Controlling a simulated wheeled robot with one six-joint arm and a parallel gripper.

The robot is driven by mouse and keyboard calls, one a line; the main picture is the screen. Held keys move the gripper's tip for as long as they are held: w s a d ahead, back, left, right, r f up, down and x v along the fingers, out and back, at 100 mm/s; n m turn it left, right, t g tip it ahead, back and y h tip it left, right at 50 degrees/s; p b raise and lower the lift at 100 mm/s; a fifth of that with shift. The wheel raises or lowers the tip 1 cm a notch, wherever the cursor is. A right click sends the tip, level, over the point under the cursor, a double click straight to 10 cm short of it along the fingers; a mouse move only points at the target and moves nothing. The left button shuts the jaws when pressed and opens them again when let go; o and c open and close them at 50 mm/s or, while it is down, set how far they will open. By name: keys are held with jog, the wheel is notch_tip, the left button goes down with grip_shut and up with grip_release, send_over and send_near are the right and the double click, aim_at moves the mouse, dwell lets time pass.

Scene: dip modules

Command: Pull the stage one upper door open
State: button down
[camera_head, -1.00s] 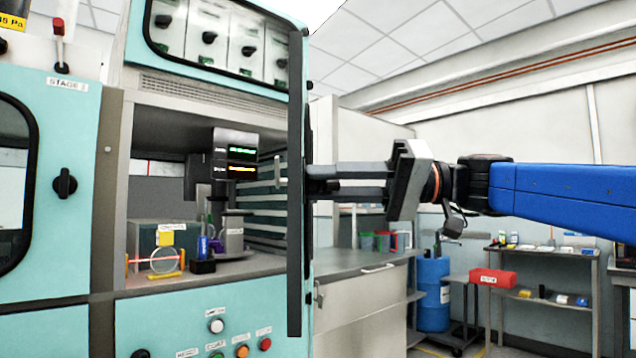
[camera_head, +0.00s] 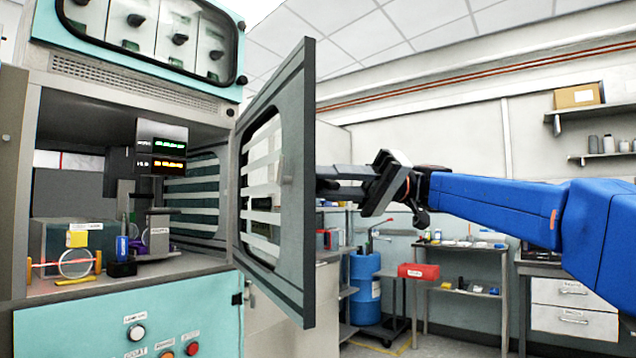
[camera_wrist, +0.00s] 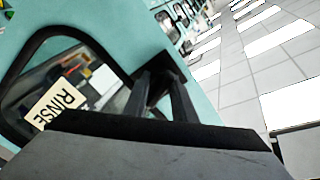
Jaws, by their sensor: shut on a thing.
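The stage one upper door (camera_head: 300,180) stands swung open on the right side of the cabinet, its grey inner face and slatted window showing in the head view. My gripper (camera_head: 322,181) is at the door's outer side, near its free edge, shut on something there. The door hides the grasped part in the head view. In the wrist view my gripper's two fingers (camera_wrist: 160,92) reach to a dark part on the teal door face (camera_wrist: 125,25), beside a dark-framed window with a RINSE label (camera_wrist: 58,102).
Inside the open compartment are a display unit (camera_head: 162,146), a ring on a yellow stand (camera_head: 76,264) and small items. Buttons (camera_head: 136,332) sit below. A blue barrel (camera_head: 364,285) and a shelf table with a red box (camera_head: 418,271) stand behind the arm.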

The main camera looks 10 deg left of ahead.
jog(key=shift+f, duration=0.1)
jog(key=c, duration=1.5)
grip_release()
jog(key=shift+o, duration=0.2)
jog(key=v, duration=0.7)
jog(key=shift+w+d, duration=0.1)
jog(key=shift+w, duration=0.05)
